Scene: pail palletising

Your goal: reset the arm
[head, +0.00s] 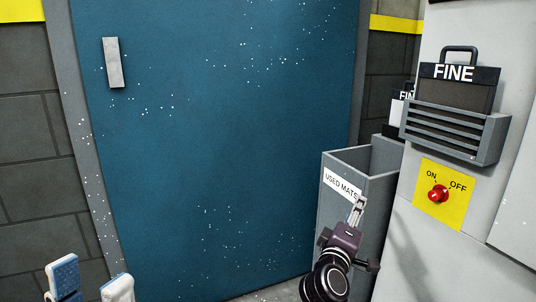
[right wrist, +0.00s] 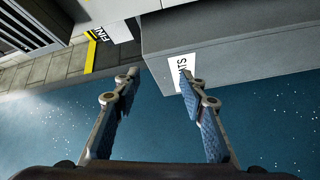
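My left gripper (head: 90,277) shows at the bottom left of the head view. Its two blue and white fingers stand apart with nothing between them. My right arm reaches up from the bottom right in the head view, its gripper (head: 357,211) in front of the grey bin marked USED MATS (head: 375,162). In the right wrist view my right gripper (right wrist: 160,88) has its two fingers wide apart and holds nothing. The bin's grey wall (right wrist: 235,45) and part of its white label lie beyond the fingertips.
A blue door (head: 220,130) with a grey handle (head: 113,62) fills the middle. At right, a slatted holder (head: 455,133) carries a handled item labelled FINE (head: 455,72). Below it is a yellow ON/OFF plate with a red knob (head: 437,194). Another FINE label shows behind.

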